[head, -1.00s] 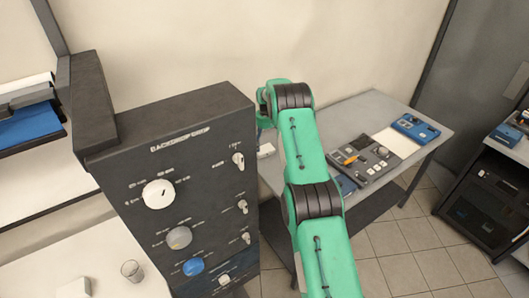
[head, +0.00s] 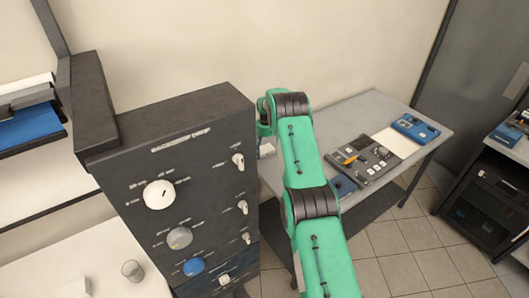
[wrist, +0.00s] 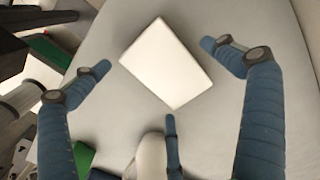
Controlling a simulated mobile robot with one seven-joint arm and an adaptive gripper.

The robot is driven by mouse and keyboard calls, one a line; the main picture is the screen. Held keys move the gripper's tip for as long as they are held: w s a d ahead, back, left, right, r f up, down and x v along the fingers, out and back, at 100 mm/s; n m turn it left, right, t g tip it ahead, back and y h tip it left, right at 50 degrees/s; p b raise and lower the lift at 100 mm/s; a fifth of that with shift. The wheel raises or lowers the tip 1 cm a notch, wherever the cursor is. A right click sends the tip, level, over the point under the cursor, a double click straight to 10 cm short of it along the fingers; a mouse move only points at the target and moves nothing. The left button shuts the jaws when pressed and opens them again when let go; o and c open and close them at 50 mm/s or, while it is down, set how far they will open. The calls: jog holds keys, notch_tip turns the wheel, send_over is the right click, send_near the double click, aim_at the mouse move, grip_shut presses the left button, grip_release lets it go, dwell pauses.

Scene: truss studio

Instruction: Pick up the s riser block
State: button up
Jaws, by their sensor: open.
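A white, flat-topped block (wrist: 166,63), which I take to be the s riser block, lies on the light grey tabletop (wrist: 225,110) in the wrist view. It is turned at an angle. My gripper (wrist: 156,55) is open over it, with one blue finger to its left, one to its right and a third near its lower corner. No finger clearly touches it, and the height gap is hard to judge. In the head view a small white piece (head: 266,150) shows on the table beside the dark cabinet; my gripper's fingers are hidden there.
The tall dark cabinet with knobs (head: 170,130) stands close left of my arm. On the table lie a grey control panel (head: 365,160), a white sheet (head: 397,141) and a blue device (head: 415,127). A dark rack (head: 490,200) stands at right. Tiled floor is open between.

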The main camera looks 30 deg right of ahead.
aim_at(266, 150)
dwell(0.5)
jog(key=c, duration=1.4)
jog(key=shift+r, duration=1.9)
jog(key=s+a, duration=0.2)
jog(key=s, duration=0.2)
jog(key=s+a, duration=0.2)
jog(key=s, duration=0.3)
jog(key=s+a+r+b, duration=0.1)
jog(key=s+a, duration=0.1)
jog(key=s, duration=0.3)
jog(key=shift+s+a+r, duration=0.1)
jog(key=shift+s+a, duration=0.15)
